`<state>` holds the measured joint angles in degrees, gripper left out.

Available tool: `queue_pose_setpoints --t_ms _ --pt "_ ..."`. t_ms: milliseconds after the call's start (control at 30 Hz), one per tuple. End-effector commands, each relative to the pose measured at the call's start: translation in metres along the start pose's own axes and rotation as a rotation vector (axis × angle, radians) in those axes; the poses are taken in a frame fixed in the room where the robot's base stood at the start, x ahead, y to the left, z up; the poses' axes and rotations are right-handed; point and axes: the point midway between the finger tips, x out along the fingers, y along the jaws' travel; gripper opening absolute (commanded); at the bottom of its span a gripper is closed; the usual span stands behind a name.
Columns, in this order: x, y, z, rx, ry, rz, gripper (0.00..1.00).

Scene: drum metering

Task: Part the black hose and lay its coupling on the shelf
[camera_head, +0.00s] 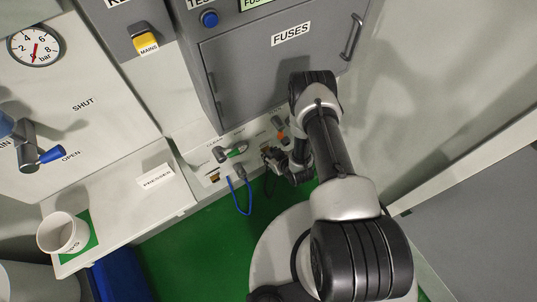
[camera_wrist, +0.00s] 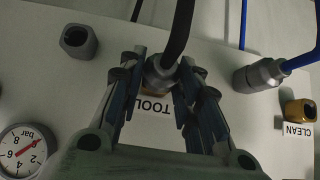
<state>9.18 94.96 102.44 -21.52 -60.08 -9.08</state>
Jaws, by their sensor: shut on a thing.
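My gripper (camera_wrist: 157,66) is shut on the grey coupling (camera_wrist: 160,74) of the black hose (camera_wrist: 181,28), one finger on each side. The coupling is at the panel port labelled TOOL (camera_wrist: 153,106); a little brass shows below it. I cannot tell whether it is seated or slightly apart from the port. In the head view my gripper (camera_head: 272,156) is low on the panel under the FUSES cabinet, and the coupling is mostly hidden there. The white shelf (camera_head: 115,213) is at the left, with bare room around its printed card.
A blue hose (camera_head: 236,199) with its own coupling (camera_wrist: 262,75) sits next to my gripper, near a brass port marked CLEAN (camera_wrist: 300,110). A grey socket (camera_wrist: 78,41) and a gauge (camera_wrist: 24,150) are nearby. A white cup (camera_head: 62,233) stands at the shelf's left end.

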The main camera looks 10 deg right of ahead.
Motion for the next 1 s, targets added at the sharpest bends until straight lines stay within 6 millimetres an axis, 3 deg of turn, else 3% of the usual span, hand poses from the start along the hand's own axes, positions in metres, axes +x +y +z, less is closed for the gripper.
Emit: queue_pose_setpoints --t_ms 1000 --pt "-0.026 0.000 0.026 0.001 0.000 0.000 0.00"
